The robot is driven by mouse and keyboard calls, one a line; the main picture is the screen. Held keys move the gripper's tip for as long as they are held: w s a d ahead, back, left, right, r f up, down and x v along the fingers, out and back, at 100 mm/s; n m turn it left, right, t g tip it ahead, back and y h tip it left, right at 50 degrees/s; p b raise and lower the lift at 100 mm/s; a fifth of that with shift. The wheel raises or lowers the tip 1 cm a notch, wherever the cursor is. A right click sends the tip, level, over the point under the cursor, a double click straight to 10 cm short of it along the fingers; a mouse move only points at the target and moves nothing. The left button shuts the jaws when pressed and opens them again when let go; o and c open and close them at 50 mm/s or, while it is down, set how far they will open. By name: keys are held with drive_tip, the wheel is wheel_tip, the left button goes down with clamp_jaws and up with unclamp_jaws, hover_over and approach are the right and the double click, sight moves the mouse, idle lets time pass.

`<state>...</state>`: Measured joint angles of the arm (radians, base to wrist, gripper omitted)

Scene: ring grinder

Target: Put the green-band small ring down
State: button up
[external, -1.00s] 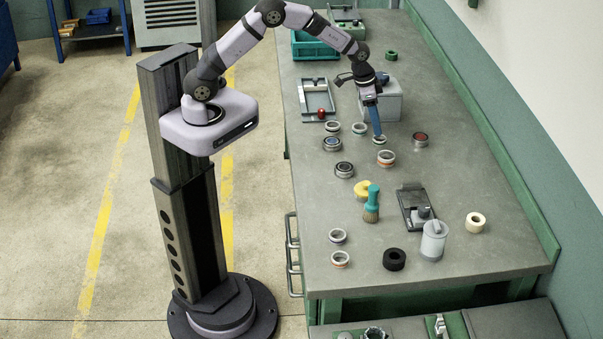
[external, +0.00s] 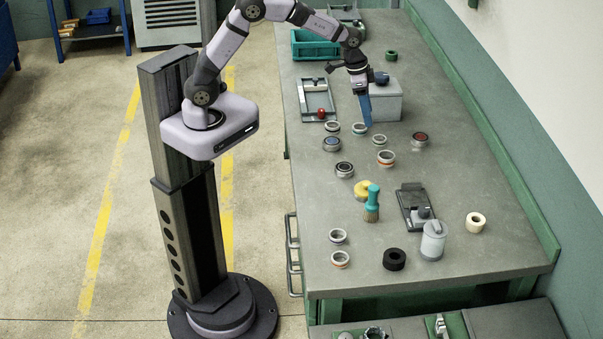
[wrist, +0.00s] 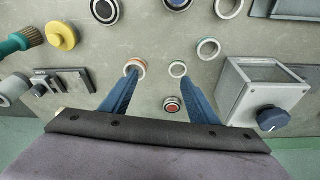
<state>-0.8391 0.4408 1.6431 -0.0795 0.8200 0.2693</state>
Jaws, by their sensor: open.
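The small ring with a greenish band (external: 379,140) lies flat on the bench, just behind the larger orange-band ring (external: 386,158). In the wrist view the small ring (wrist: 177,69) shows beside the tip of the right blue finger. The orange-band ring (wrist: 134,68) shows by the tip of the left finger. My gripper (external: 368,124) is above the bench, a little behind and left of the small ring. The wrist view shows my gripper (wrist: 163,77) with its fingers wide apart and nothing held between them.
A grey box with a blue knob (wrist: 268,95) stands close on the right in the wrist view.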

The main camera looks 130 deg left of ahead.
drive_tip(key=s+d+f+m+g+h, duration=0.15)
drive_tip(key=d+m, duration=0.25)
drive_tip(key=d, duration=2)
drive_tip(key=s+d+f+m, duration=0.3)
drive_tip(key=s+d, duration=0.8)
drive_tip(key=d, duration=0.1)
drive_tip(key=shift+d+f+g, duration=0.2)
drive_tip(key=shift+g, duration=0.25)
idle(3.9)
